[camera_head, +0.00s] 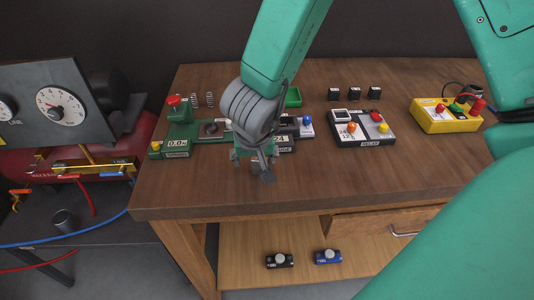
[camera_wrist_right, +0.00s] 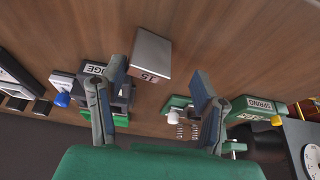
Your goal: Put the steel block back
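The steel block (camera_wrist_right: 150,54), a small grey metal block marked 15, sits on the wooden table top in the right wrist view. In the head view it shows as a small grey piece (camera_head: 267,179) just below my right gripper (camera_head: 254,160). My right gripper, also in the wrist view (camera_wrist_right: 157,78), is open. Its fingers are apart, with the block beyond the tips and closer to the left-hand finger. I cannot tell whether that finger touches the block. My left gripper is not in view.
A green spring device (camera_head: 178,143) stands left of my gripper, with two coil springs (camera_head: 202,100) behind. A black-and-white relay box (camera_head: 362,128) and a yellow control box (camera_head: 445,116) stand to the right. The front table top (camera_head: 340,182) is clear. A lower shelf (camera_head: 300,245) holds two small devices.

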